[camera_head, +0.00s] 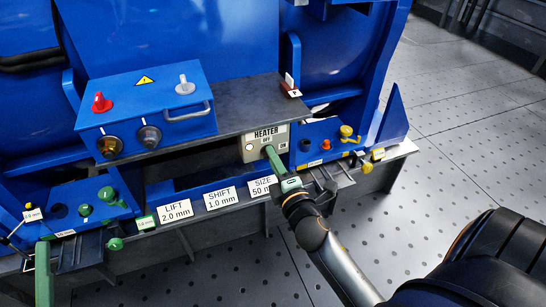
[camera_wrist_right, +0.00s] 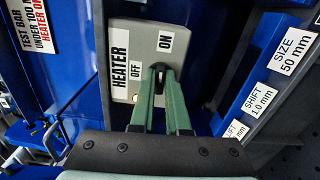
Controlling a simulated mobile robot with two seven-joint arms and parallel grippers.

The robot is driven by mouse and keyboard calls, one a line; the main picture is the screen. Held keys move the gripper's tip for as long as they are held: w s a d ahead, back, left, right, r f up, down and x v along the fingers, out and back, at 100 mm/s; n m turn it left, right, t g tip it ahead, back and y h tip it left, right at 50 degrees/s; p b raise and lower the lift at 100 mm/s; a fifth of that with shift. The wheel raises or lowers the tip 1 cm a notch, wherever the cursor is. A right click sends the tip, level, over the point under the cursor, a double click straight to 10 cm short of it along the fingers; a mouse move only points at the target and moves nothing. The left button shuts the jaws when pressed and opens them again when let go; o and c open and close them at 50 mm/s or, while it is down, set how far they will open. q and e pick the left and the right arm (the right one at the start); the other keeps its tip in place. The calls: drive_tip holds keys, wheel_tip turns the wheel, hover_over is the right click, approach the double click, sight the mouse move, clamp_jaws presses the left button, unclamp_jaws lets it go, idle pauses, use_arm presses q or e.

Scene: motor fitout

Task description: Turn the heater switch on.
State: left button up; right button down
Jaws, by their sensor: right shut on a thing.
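The heater switch is on a pale box (camera_head: 252,149) labelled HEATER, OFF and ON, mounted under the grey shelf. In the right wrist view the same plate (camera_wrist_right: 120,88) shows a dark switch knob (camera_wrist_right: 158,68) between the fingertips. My right gripper (camera_head: 271,152) reaches up from the lower right, its green fingers (camera_wrist_right: 158,82) shut on the knob. The fingers hide most of the knob, so I cannot tell if it points to OFF or ON. A small pale round lamp (camera_head: 250,147) is on the box.
A blue control box (camera_head: 146,108) with a red knob (camera_head: 102,103) and a grey knob (camera_head: 185,86) stands on the shelf (camera_head: 240,105). Labels for LIFT (camera_head: 174,211), SHIFT (camera_head: 220,197) and SIZE (camera_head: 262,187) line the front rail. Blue blocks with knobs flank the switch. Open floor lies right.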

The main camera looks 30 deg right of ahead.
use_arm(q)
drive_tip(key=shift+w+f+y, duration=0.15)
drive_tip(key=shift+f+y, duration=0.15)
use_arm(e)
drive_tip(key=shift+m, duration=0.4)
drive_tip(key=c, duration=0.9)
unclamp_jaws()
use_arm(q)
drive_tip(key=shift+a, duration=0.1)
